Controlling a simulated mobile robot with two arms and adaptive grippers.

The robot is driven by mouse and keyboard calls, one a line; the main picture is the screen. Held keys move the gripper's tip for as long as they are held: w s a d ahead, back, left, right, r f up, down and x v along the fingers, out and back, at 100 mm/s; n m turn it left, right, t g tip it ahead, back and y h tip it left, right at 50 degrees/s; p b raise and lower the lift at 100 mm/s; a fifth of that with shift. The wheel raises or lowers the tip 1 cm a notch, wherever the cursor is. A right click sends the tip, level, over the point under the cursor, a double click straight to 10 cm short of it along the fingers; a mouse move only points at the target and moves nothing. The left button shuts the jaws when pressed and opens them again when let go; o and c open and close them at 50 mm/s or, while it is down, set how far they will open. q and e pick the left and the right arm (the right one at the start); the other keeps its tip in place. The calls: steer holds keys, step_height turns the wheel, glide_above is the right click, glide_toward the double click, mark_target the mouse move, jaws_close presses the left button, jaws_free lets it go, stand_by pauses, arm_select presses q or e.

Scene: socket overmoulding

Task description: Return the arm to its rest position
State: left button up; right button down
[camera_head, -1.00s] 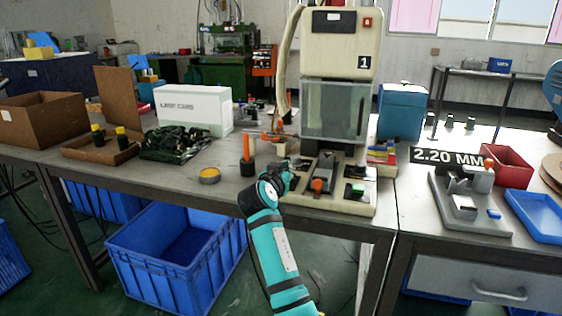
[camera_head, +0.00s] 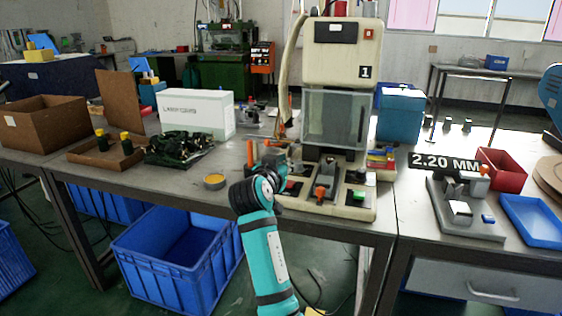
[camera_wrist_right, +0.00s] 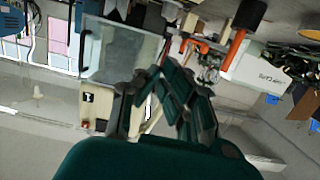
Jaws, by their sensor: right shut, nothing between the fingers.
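My right arm (camera_head: 264,248), teal with black joints, rises from the bottom of the head view to the bench's front edge. Its gripper (camera_head: 276,160) is small and partly hidden behind the wrist, in front of the left side of the moulding machine (camera_head: 340,50). In the right wrist view, my right gripper's dark fingers (camera_wrist_right: 176,82) are shut with nothing held. The machine's clear guard (camera_wrist_right: 118,48) and an orange-handled part (camera_wrist_right: 232,47) show beyond the fingers. My left gripper is not in view.
The machine base (camera_head: 335,205) with orange and green parts is close right of the gripper. An orange upright handle (camera_head: 250,152) and a yellow-topped tin (camera_head: 214,181) are to its left. A grey fixture (camera_head: 462,225) and red bin (camera_head: 503,169) stand farther right. A blue crate (camera_head: 150,275) is below.

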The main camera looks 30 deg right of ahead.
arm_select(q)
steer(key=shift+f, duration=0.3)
arm_select(e)
steer(key=shift+s+a+r, duration=0.35)
steer(key=shift+s+a, duration=0.15)
steer(key=shift+a, duration=0.05)
steer(key=shift+f, duration=0.1)
